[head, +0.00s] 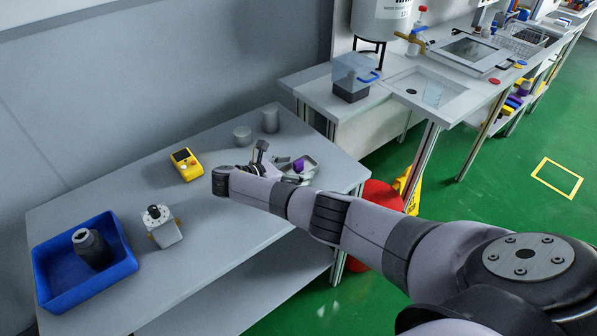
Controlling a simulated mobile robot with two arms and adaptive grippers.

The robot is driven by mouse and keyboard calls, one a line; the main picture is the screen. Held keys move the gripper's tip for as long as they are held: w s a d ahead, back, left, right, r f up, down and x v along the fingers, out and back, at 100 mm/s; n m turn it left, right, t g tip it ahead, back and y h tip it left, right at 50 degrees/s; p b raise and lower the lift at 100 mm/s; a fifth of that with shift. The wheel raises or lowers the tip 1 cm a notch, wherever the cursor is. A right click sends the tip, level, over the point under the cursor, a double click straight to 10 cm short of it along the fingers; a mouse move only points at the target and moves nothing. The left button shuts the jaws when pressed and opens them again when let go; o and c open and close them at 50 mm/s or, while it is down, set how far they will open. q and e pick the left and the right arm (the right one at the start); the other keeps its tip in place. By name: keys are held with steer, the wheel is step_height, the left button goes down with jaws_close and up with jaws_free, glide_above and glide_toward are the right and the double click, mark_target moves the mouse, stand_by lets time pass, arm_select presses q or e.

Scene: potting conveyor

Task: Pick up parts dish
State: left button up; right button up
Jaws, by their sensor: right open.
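The parts dish (309,168) is a small grey metal dish on the right part of the grey table, with a purple piece (298,165) in or at it. My right arm reaches in from the lower right, and my right gripper (268,164) is at the left side of the dish. The gripper is open; its fingers are small in view and partly hidden by my wrist. I cannot tell whether it touches the dish. The near left part of the dish is hidden by my arm. My left gripper is not in view.
A blue tray (95,287) holding a dark grey part (91,248), a grey device (162,226) and a yellow meter (186,164) stand on the table (225,235). Grey cups (270,120) stand behind the dish. A red bin (382,196) is beside the table's right end.

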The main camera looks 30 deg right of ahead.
steer(key=shift+c, duration=0.2)
steer(key=c, duration=1.4)
